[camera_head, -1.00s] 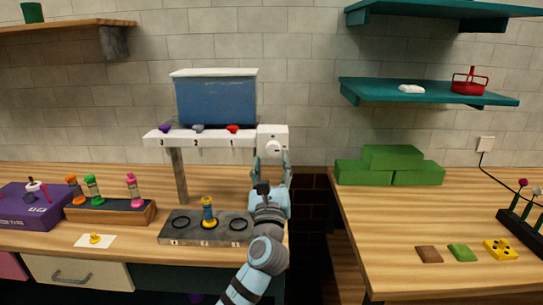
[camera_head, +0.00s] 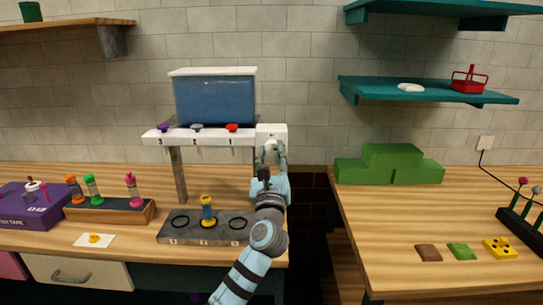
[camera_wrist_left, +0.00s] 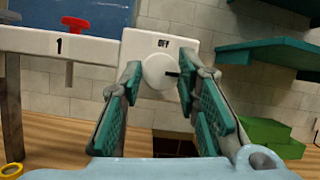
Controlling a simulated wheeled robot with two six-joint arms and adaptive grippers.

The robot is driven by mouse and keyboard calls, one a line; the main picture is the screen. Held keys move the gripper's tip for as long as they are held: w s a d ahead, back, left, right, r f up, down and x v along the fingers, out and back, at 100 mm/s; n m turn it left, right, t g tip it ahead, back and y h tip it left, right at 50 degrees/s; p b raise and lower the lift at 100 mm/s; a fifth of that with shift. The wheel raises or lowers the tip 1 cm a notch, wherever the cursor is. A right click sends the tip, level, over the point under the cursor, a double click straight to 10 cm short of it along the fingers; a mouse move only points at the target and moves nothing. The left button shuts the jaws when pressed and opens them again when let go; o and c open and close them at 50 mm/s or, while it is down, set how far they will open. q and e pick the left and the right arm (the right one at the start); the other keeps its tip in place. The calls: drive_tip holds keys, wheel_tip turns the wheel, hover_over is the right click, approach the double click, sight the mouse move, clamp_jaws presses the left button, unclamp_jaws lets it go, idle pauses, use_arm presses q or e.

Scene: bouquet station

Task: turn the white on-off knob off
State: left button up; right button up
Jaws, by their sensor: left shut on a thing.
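The white on-off knob (camera_wrist_left: 158,71) is on the front of a white box (camera_wrist_left: 140,42) at the right end of the white shelf. Its dark mark points right in the left wrist view, while the label OFF is above it. My left gripper (camera_wrist_left: 160,78) has its two teal-padded fingers on either side of the knob, shut on it. In the head view the gripper (camera_head: 271,152) is up against the box and partly hides the knob. My right gripper is not in view.
A blue tank (camera_head: 215,100) stands on the shelf, with a red tap (camera_head: 232,128) left of the box. Below is a grey plate (camera_head: 180,238) with rings and a yellow-blue piece (camera_head: 208,211). Green blocks (camera_head: 390,165) are on the right table, beyond a gap.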

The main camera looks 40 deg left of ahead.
use_arm(q)
drive_tip(key=shift+n, duration=0.4)
drive_tip(key=n+g+y, duration=0.1)
drive_tip(key=n, duration=0.1)
drive_tip(key=n+g+y+b, duration=0.1)
drive_tip(key=n, duration=0.2)
drive_tip(key=shift+w+d, duration=0.1)
drive_tip(key=shift+d, duration=0.05)
drive_tip(key=n+g, duration=0.1)
drive_tip(key=n, duration=0.2)
drive_tip(key=n+g+y, duration=0.1)
drive_tip(key=n+g, duration=0.1)
drive_tip(key=n, duration=0.1)
drive_tip(key=shift+w+d+r+y+b, duration=0.1)
drive_tip(key=shift+y+b, duration=0.2)
drive_tip(key=shift+b, duration=0.1)
drive_tip(key=n+g, duration=0.1)
drive_tip(key=n, duration=0.2)
drive_tip(key=n+g+p, duration=0.1)
drive_tip(key=n, duration=0.1)
drive_tip(key=shift+d+r+n, duration=0.1)
drive_tip(key=shift+r+n, duration=0.1)
drive_tip(key=shift+n, duration=0.2)
drive_tip(key=n+g+h+p, duration=0.1)
drive_tip(key=n+p, duration=0.1)
drive_tip(key=n, duration=0.2)
drive_tip(key=shift+r+n, duration=0.15)
drive_tip(key=shift+n, duration=0.25)
drive_tip(key=shift+g+h, duration=0.3)
